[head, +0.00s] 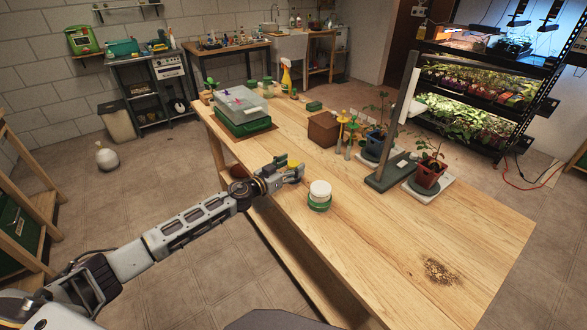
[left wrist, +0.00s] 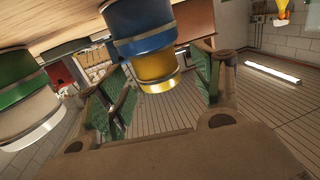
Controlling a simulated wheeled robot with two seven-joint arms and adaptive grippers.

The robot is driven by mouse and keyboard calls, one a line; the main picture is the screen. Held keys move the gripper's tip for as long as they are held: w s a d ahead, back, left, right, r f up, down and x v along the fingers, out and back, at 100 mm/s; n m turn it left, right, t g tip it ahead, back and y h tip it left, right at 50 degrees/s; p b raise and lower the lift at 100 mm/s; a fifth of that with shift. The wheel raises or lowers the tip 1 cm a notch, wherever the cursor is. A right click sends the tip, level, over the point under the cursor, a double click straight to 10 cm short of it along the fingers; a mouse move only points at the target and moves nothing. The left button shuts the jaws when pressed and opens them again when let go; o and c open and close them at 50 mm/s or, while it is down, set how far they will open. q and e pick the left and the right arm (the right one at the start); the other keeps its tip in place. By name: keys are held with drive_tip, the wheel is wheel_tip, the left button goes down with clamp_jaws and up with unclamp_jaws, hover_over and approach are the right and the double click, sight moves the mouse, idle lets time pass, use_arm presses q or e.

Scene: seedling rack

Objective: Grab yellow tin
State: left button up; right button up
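The yellow tin (head: 293,163) shows in the head view as a small patch of yellow, mostly hidden behind my left gripper (head: 290,174). In the left wrist view the tin (left wrist: 158,72) has a yellow end and a blue band. It appears between the two spread fingers of the left gripper (left wrist: 165,90), with gaps at its sides, so no grip shows. The left gripper is open, low over the table's near edge. A green and white tin (head: 319,196) stands on the table just right of it. My right gripper is not in view.
The wooden table (head: 400,235) holds a green box with a clear lid (head: 240,108), a brown box (head: 323,129), a grey stand (head: 391,172) and potted seedlings (head: 430,170). Spilled soil (head: 440,271) lies near the right front. The table's front right is otherwise clear.

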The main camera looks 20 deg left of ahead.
sight(291, 165)
use_arm(q)
drive_tip(key=c, duration=1.1)
drive_tip(key=shift+r, duration=0.15)
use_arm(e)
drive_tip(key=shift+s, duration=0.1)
use_arm(q)
drive_tip(key=shift+r+p, duration=0.5)
drive_tip(key=shift+r, duration=0.3)
drive_tip(key=shift+r+p, duration=1.8)
drive_tip(key=shift+r, duration=2.3)
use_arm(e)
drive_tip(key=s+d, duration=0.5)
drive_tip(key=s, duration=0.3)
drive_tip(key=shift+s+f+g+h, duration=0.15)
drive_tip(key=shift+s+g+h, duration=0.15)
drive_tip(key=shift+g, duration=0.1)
